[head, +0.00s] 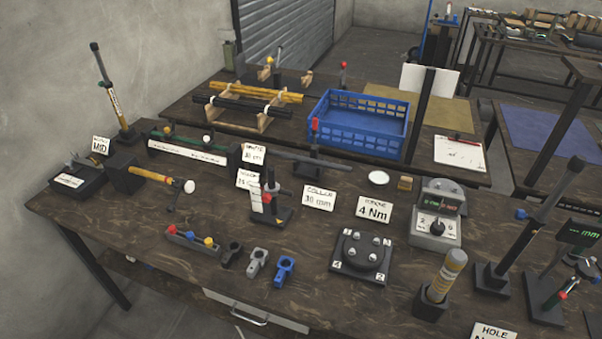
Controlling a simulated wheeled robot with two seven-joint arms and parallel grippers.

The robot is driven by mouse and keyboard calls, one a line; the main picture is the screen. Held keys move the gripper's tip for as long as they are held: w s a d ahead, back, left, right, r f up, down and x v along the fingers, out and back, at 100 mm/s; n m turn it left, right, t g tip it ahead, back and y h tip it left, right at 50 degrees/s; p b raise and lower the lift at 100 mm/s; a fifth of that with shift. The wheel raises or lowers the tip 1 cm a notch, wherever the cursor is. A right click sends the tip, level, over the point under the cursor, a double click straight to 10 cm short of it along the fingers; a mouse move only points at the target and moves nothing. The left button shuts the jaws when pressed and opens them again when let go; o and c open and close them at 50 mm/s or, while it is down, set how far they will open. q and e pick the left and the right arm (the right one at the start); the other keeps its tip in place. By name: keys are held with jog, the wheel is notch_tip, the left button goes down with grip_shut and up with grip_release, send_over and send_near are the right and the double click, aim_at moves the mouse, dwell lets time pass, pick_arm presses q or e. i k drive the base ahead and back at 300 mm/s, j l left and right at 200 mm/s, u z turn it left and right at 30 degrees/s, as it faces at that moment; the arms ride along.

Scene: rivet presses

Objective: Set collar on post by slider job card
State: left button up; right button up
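Neither of my grippers shows in the head view. Three small clamp-like pieces, black (231,252), grey (257,263) and blue (284,269), lie in a row near the table's front. A card reading COLLAR 30 mm (320,198) stands behind them. A short dark post on a base (268,205) with a red part stands left of that card. A dark green rail (190,149) with a white knob lies further back left. A small card with mm text (253,154), its top word hard to read, stands at its right end. A tall dark post (528,228) stands at the right.
A card reading 4 Nm (374,209) stands behind a dark plate with several knobs (362,256). A blue crate (362,122) sits on the back table. The table's front left is clear.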

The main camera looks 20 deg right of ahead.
aim_at(275, 192)
jog(key=j, duration=0.65)
jog(key=k+j+z, duration=0.1)
jog(key=j, duration=0.55)
jog(key=k+j, duration=0.1)
jog(key=j, duration=0.55)
